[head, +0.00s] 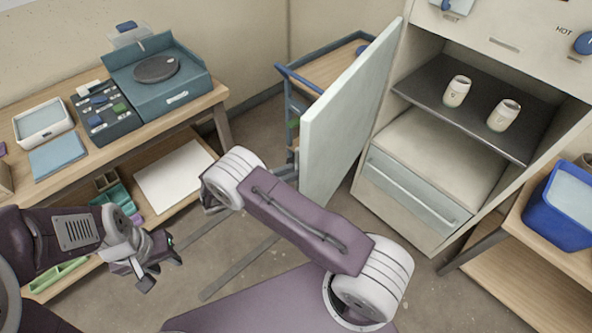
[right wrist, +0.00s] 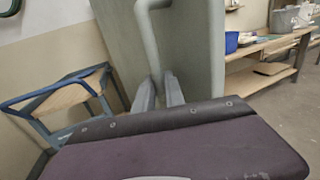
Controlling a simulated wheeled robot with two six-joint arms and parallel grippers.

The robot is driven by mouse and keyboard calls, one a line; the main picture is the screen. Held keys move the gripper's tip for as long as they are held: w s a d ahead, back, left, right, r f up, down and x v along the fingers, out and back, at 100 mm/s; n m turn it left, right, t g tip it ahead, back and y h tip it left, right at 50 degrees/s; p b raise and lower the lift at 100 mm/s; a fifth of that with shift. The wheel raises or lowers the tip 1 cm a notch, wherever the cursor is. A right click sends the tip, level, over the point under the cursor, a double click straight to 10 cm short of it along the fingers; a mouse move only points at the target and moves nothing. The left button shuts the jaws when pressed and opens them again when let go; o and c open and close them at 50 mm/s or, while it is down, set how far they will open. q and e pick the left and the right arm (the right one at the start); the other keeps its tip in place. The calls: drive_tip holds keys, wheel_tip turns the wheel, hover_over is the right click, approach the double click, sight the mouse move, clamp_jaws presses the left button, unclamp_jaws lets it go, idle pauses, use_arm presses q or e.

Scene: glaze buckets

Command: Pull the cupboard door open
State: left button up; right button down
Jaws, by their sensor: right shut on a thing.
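The cupboard (head: 419,78) is at the right in the head view. Its pale door (head: 345,125) stands swung wide open to the left, edge towards me. In the right wrist view the door's outer face (right wrist: 194,52) fills the middle, with a grey tubular handle (right wrist: 148,38) on it. My right gripper (right wrist: 160,92) is shut on the handle's lower end; in the head view my own right arm and the door hide it. My left gripper (head: 152,268) is open and empty, low at the left, away from the door.
Two pale cups (head: 457,91) (head: 503,115) stand on the dark shelf inside the cupboard. A blue-framed cart (head: 288,78) stands behind the door. A workbench (head: 205,104) runs along the left. A blue bucket (head: 552,208) sits on a bench at the right. Bare floor lies before the cupboard.

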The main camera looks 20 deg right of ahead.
drive_tip(key=shift+d+r, duration=0.1)
drive_tip(key=shift+r, duration=0.05)
drive_tip(key=c, duration=1.5)
unclamp_jaws()
drive_tip(key=shift+o, duration=0.5)
drive_tip(key=shift+d, duration=0.1)
drive_tip(key=a+b, duration=0.2)
drive_tip(key=a, duration=0.7)
drive_tip(key=shift+a, duration=0.15)
